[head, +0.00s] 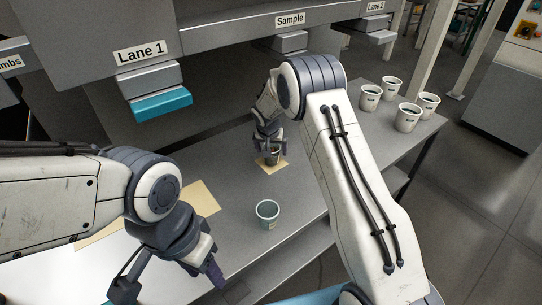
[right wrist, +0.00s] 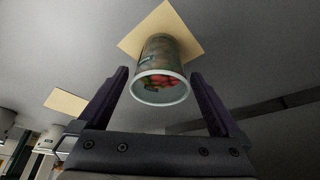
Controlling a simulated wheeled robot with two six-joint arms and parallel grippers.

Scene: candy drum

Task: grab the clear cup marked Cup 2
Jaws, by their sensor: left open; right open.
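A clear cup (right wrist: 160,85) with red and green candy inside stands on a small tan mat (right wrist: 135,45); it also shows in the head view (head: 272,158). My right gripper (head: 271,149) is open just above this cup, with its fingers on either side of the rim in the right wrist view. I cannot see that the fingers touch it. A second clear, greenish cup (head: 267,213) stands nearer on the grey table, and its label is too small to read. My left gripper (head: 169,282) is open and empty at the lower left.
Several white cups (head: 407,118) stand at the table's far right. A larger tan mat (head: 202,198) lies left of the near cup. The Lane 1 chute (head: 160,105) and Sample chute (head: 290,42) overhang the back of the table (head: 240,180).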

